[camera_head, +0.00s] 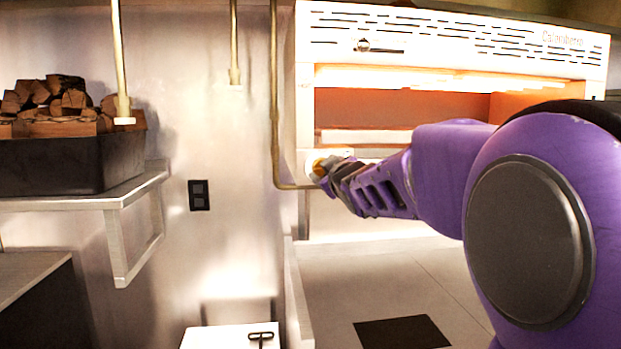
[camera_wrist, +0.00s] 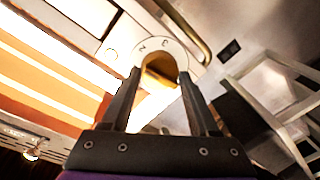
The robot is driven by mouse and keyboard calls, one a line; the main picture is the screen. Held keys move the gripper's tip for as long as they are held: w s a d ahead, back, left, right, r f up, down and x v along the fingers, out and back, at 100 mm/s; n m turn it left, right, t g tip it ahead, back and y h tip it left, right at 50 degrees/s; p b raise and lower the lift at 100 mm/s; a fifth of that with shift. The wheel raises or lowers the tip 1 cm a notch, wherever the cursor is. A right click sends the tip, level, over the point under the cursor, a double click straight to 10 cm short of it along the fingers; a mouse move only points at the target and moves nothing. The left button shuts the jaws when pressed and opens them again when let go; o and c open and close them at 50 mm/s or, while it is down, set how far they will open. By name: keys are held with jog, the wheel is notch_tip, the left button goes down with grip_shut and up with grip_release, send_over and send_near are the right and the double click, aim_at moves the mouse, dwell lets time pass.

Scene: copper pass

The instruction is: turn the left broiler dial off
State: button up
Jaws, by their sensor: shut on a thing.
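The broiler (camera_head: 450,40) is a white wall unit with a glowing orange opening, at the upper right of the head view. Its left dial (camera_head: 320,166) is brass-coloured and sits at the lower left corner of the front. In the wrist view the dial (camera_wrist: 160,72) shows between my fingertips, with a pale marked ring behind it. My gripper (camera_head: 328,171) is shut on the dial, one finger on each side; it also shows in the wrist view (camera_wrist: 160,78). The exact dial setting cannot be read.
A brass pipe (camera_head: 275,100) runs down the wall just left of the broiler. A metal shelf (camera_head: 110,197) holds a black bin (camera_head: 60,165) of firewood at the left. A black wall outlet (camera_head: 199,195) sits between them. A white surface (camera_head: 215,337) is below.

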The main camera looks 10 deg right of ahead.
jog(key=shift+a+r+n+g+h+b, duration=0.1)
jog(key=shift+n+h+b, duration=0.3)
jog(key=shift+n, duration=2.05)
jog(key=shift+a+n+g+h+b, duration=0.15)
jog(key=shift+n+b, duration=0.3)
jog(key=shift+n, duration=1.95)
jog(key=shift+d+r+n+g+h+b, duration=0.1)
jog(key=shift+n+h+b, duration=0.3)
jog(key=shift+n, duration=2.05)
jog(key=o, duration=1.3)
jog(key=shift+f, duration=0.15)
jog(key=shift+s, duration=0.1)
